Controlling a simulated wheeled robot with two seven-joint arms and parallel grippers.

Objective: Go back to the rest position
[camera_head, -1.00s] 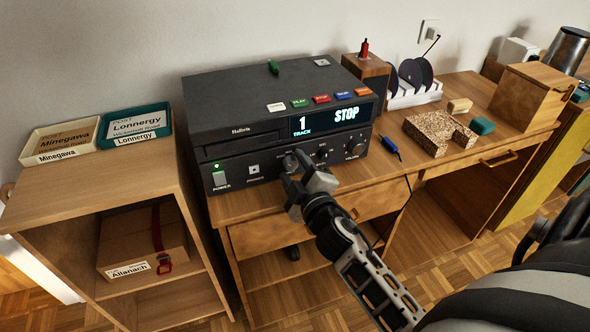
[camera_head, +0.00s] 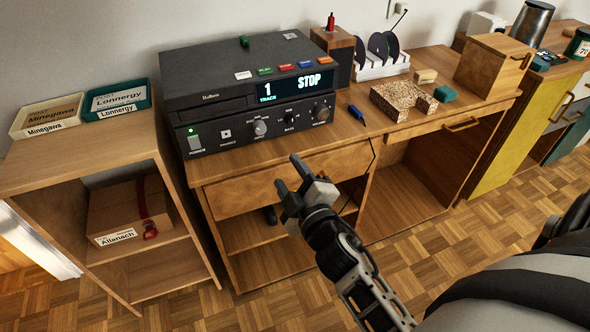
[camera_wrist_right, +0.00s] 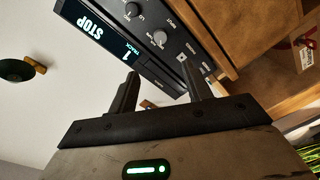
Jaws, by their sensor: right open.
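My right gripper (camera_head: 287,181) is open and empty in the head view, in front of the desk drawer and below the desk top's front edge. It is apart from the black disc player (camera_head: 228,103), whose display reads "1 TRACK" and "STOP". The right wrist view shows the two spread fingers of the right gripper (camera_wrist_right: 160,92) with nothing between them. The player's front (camera_wrist_right: 150,40) lies beyond the fingers there. My left gripper is not in view.
The desk drawer (camera_head: 280,182) is just behind my right gripper. A shelf unit at left holds two mail trays (camera_head: 116,99) and a parcel (camera_head: 112,213). A cork block (camera_head: 400,98), a disc rack (camera_head: 382,68) and a wooden box (camera_head: 490,65) stand on the desk.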

